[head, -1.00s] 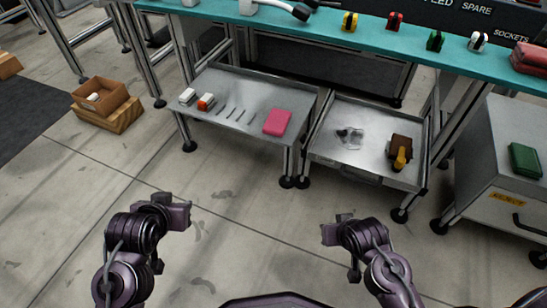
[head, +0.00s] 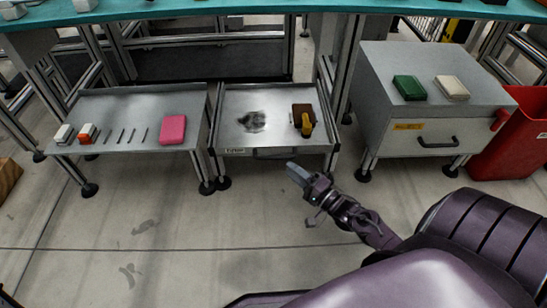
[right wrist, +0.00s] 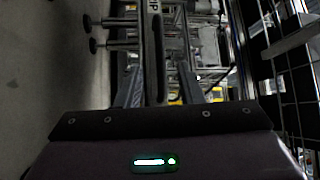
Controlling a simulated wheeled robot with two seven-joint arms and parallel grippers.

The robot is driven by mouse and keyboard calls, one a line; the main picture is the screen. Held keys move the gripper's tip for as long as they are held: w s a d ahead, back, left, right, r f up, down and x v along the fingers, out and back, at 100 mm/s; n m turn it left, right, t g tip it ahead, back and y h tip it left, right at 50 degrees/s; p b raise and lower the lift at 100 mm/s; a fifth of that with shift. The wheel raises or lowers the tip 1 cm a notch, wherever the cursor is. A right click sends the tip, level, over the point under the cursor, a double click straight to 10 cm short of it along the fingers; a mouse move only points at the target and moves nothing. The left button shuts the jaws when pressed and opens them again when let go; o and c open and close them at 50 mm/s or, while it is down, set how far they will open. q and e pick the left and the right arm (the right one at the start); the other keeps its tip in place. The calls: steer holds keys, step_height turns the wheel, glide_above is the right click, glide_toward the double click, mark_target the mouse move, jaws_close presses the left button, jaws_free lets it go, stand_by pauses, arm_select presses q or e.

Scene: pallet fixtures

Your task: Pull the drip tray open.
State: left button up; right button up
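The drip tray (head: 275,110) is a shallow grey metal tray in the low middle stand, with a dark wet stain on its floor. A brown block with a yellow part (head: 303,120) sits at its right side. Its front has a label at left and a dark handle (head: 275,153). My right gripper (head: 290,168) is just in front of and below the handle, apparently not touching it. In the right wrist view its two fingers (right wrist: 160,85) are spread, with the tray's front (right wrist: 154,75) upright between them in the picture. My left gripper is out of view.
To the left, a low grey table (head: 100,104) holds a pink block (head: 173,129) and several small items. To the right stand a grey drawer cabinet (head: 385,140) and a red bin (head: 520,140). The teal bench (head: 250,12) is above. Open floor lies in front.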

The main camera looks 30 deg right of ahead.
mark_target(275, 156)
steer(key=b+x, duration=0.4)
steer(key=x, duration=0.3)
steer(key=shift+w+a, duration=0.1)
steer(key=shift+w, duration=0.15)
jaws_close()
